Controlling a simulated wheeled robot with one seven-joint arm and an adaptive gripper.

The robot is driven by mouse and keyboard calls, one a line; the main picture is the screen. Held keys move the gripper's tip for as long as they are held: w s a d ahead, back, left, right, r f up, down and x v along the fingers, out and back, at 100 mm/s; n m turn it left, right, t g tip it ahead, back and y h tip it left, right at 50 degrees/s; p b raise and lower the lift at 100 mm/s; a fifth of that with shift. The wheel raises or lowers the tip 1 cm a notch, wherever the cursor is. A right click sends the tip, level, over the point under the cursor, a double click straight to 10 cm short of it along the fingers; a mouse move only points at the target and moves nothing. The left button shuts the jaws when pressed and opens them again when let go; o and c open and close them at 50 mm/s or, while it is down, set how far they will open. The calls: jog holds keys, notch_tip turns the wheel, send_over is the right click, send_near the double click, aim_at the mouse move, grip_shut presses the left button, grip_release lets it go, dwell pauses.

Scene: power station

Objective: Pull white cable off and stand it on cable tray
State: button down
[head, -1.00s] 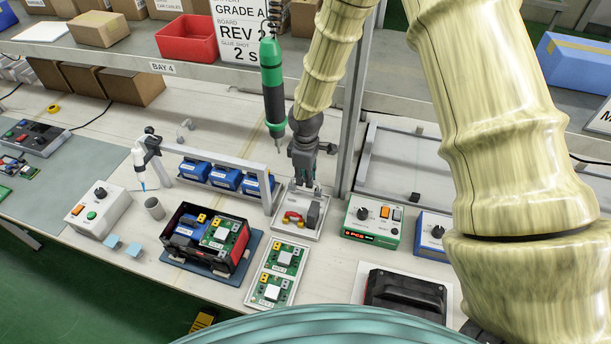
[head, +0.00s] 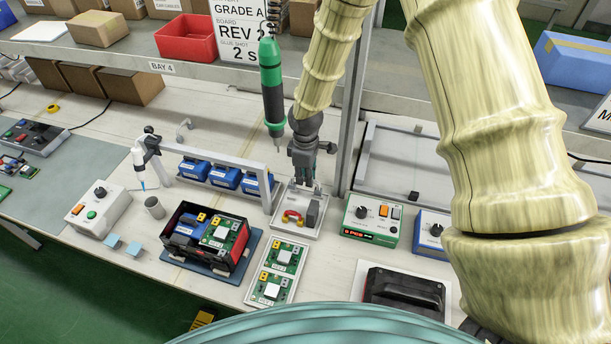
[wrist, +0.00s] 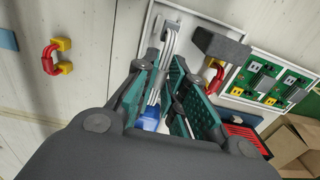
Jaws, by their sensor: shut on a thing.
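My gripper (head: 305,187) is over the white cable tray (head: 310,230) in the middle of the bench. In the wrist view, its teal fingers (wrist: 164,82) are shut on the white cable (wrist: 170,50), a looped bundle of pale strands. The cable's lower part is hidden between the fingers. Its upper end shows over the tray (wrist: 149,22), but I cannot tell whether it touches. A red cable with yellow ends (head: 292,217) lies in the tray, beside a dark grey block (head: 313,214).
A green and black screwdriver (head: 271,85) hangs just left of my arm. A rail with blue parts (head: 224,178) stands left of the tray. An open red and black box (head: 205,240), green boards (head: 278,272) and a green control box (head: 371,222) are close by.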

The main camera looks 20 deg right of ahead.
jog(key=shift+f, duration=0.1)
jog(key=shift+f+b, duration=0.6)
jog(key=shift+f, duration=0.55)
jog(key=shift+f+b, duration=0.35)
jog(key=shift+f, duration=0.4)
dwell(1.0)
jog(key=c, duration=1.4)
grip_release()
notch_tip(320, 180, up, 12)
